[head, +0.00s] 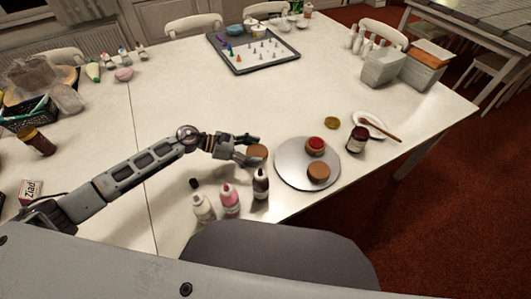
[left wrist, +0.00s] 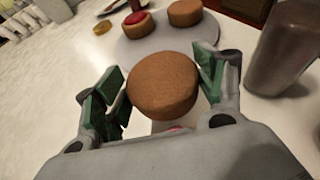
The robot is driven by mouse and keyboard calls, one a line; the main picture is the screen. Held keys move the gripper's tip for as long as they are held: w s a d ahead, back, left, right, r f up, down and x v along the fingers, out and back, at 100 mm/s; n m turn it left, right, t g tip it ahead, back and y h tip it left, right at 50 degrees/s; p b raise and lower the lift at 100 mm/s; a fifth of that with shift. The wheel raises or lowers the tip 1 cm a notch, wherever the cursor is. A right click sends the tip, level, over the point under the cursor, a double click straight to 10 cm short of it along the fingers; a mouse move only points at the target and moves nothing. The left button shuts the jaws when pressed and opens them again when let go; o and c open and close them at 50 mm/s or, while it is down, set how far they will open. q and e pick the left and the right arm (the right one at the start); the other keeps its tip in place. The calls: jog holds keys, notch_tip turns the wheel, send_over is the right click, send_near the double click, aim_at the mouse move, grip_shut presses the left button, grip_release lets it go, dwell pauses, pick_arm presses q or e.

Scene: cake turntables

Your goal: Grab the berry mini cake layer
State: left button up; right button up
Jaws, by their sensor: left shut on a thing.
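My left gripper (head: 252,149) is shut on a plain brown mini cake layer (head: 257,153), beside the turntable (head: 284,177). In the left wrist view the round brown layer (left wrist: 163,86) sits between the two green-padded fingers. It looks close to upright; the frames do not clearly show whether it is clear of the table. On the grey turntable stand a mini cake with a red top (head: 316,146) and another plain brown layer (head: 318,172). Both also show at the top of the left wrist view. My right gripper is not in view.
A dark brown bottle (head: 261,184), a pink bottle (head: 230,198) and a white bottle (head: 203,207) stand just below the gripper. A dark jar (head: 357,139) and a gold disc (head: 331,123) are near the turntable. The table's middle is clear.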

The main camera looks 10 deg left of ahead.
pick_arm(q)
jog(key=shift+s+a+f, duration=0.1)
jog(key=shift+a, duration=0.35)
jog(key=shift+s+a+f, duration=0.1)
jog(key=shift+a, duration=0.35)
jog(key=a+b, duration=0.1)
jog(key=a, duration=0.1)
jog(key=s+a+b, duration=0.1)
jog(key=a, duration=0.1)
jog(key=a+b, duration=0.1)
jog(key=a, duration=0.1)
jog(key=shift+s+a, duration=0.35)
jog(key=a, duration=0.2)
jog(key=s+a, duration=0.1)
jog(key=a, duration=0.2)
jog(key=s+a+b, duration=0.1)
jog(key=a, duration=0.2)
jog(key=shift+a+r, duration=0.15)
jog(key=shift+a, duration=0.1)
jog(key=shift+s+a, duration=0.2)
jog(key=shift+a, duration=1)
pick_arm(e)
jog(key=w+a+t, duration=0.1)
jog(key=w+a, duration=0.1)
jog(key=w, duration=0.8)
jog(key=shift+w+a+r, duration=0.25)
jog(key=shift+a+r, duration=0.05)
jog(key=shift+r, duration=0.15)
pick_arm(q)
jog(key=shift+r, duration=0.1)
